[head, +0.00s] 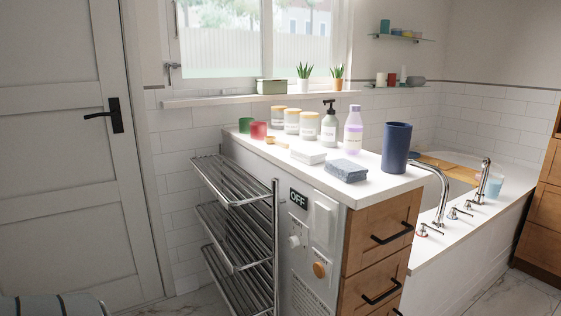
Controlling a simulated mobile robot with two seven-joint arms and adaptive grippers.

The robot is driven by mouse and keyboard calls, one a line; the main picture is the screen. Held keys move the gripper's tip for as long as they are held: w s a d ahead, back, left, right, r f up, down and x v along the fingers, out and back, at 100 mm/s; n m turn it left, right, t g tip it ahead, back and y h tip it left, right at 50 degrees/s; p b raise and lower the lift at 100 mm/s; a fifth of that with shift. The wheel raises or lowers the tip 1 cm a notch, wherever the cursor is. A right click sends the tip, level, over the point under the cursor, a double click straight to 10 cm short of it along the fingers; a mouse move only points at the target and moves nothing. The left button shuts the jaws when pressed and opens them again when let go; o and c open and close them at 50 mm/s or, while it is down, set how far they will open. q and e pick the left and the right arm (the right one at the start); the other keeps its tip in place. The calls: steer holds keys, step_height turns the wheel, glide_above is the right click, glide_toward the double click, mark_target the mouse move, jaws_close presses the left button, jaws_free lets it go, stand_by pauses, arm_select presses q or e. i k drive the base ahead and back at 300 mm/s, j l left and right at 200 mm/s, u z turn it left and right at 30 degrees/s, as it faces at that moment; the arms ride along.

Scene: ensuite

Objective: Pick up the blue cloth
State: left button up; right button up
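The blue cloth (346,170) is a folded, blue-grey bundle lying flat on the white countertop (375,187), near its front edge. It lies between a white folded cloth (308,155) on its left and a dark blue cup (396,147) on its right. Neither of my grippers shows in the head view, so their positions relative to the cloth cannot be told.
Bottles, jars and small cups stand behind the cloth, including a purple bottle (353,130) and a pump bottle (329,126). A metal rack (236,191) projects left of the cabinet. A bathtub (467,220) with taps is at right. A closed door (62,150) is at left.

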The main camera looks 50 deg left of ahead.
mark_target(348, 171)
steer(key=u, duration=1.2)
